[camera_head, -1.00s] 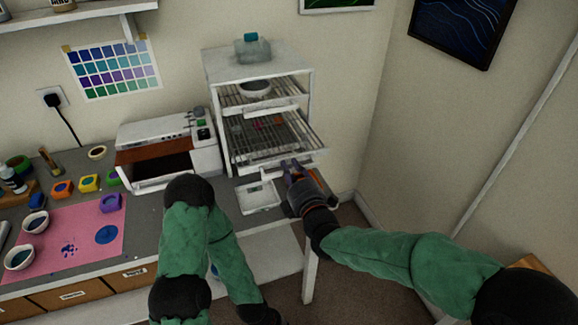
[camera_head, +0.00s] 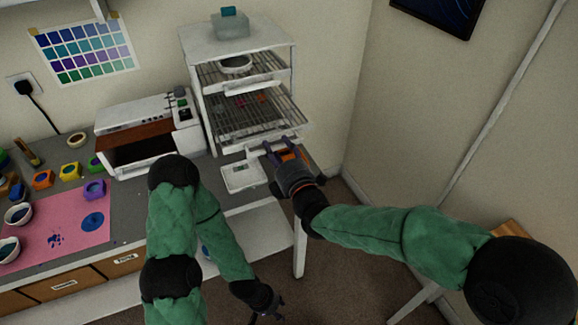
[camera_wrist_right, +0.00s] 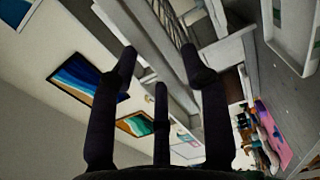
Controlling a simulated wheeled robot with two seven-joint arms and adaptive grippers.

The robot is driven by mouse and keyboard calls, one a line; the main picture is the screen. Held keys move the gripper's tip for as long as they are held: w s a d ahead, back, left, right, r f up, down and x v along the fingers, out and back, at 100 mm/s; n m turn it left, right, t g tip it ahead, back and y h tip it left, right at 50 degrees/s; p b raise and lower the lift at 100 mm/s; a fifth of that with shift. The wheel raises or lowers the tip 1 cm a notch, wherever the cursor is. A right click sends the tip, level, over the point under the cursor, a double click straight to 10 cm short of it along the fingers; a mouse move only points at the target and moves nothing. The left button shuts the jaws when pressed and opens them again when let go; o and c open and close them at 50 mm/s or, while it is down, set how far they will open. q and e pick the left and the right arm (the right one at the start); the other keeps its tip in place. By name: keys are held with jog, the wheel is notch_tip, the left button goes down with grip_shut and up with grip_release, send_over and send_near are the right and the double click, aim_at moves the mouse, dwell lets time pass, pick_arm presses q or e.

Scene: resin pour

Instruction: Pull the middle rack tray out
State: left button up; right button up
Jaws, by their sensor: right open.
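The white drying rack (camera_head: 208,115) stands at the back of the counter. Its middle wire tray (camera_head: 262,118) sticks out of the frame, with small coloured pieces on it and a white front strip. My right gripper (camera_head: 276,152) is just below and in front of that strip; contact cannot be told. In the right wrist view the right gripper (camera_wrist_right: 160,62) has its dark fingers spread and empty, with white rack parts and wire bars beyond them. My left gripper (camera_head: 266,308) hangs low, away from the rack; its finger opening is too small to tell.
A bowl (camera_head: 235,66) sits on the upper tray and a clear container (camera_head: 230,24) on the rack top. A small white scale (camera_head: 241,176) lies below the trays. A white oven-like box (camera_head: 150,135) stands left. Open floor lies right of the counter.

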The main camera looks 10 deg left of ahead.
jog(key=v, duration=1)
jog(key=shift+s+d, duration=0.25)
jog(key=d+f+m+g+h, duration=0.2)
jog(key=d+f+m, duration=0.25)
jog(key=f, duration=0.45)
jog(key=d+f+m+g+h, duration=0.25)
jog(key=f+m, duration=0.25)
jog(key=f, duration=0.4)
jog(key=d+f+m+g+h, duration=0.15)
jog(key=d+f+m, duration=0.25)
jog(key=f, duration=0.5)
jog(key=s+d+f+m+g, duration=0.3)
jog(key=s+f+m+g, duration=0.1)
jog(key=s+f+m, duration=0.3)
jog(key=s+d+f+m+g, duration=0.3)
jog(key=s+f+m, duration=0.3)
jog(key=s+f, duration=0.4)
jog(key=shift+f+m+g, duration=0.35)
jog(key=shift+f+g, duration=0.45)
jog(key=shift+f, duration=0.15)
